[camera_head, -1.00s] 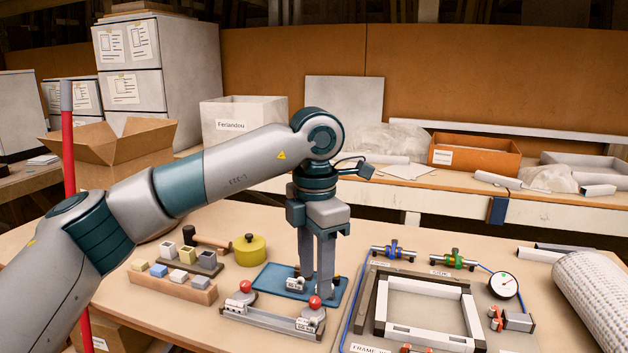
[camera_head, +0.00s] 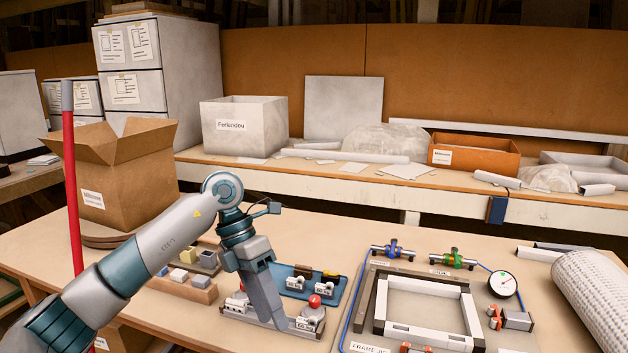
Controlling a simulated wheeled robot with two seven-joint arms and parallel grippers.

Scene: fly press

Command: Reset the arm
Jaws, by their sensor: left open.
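My left arm reaches in from the left. Its gripper (camera_head: 266,312) points down, tilted, and is open, with nothing seen between its fingers. The fingers overlap the grey rail fixture (camera_head: 298,323) in the picture; I cannot tell whether they touch it. A blue plate (camera_head: 336,292) with small labelled clamps lies just behind. My right gripper is not in view.
A wooden block rack (camera_head: 183,287) stands left of the gripper, partly behind my arm. A square frame jig (camera_head: 425,333) and a dial gauge (camera_head: 502,284) lie to the right. A white mesh roll (camera_head: 595,300) is at the far right. An open carton (camera_head: 120,185) stands behind my arm.

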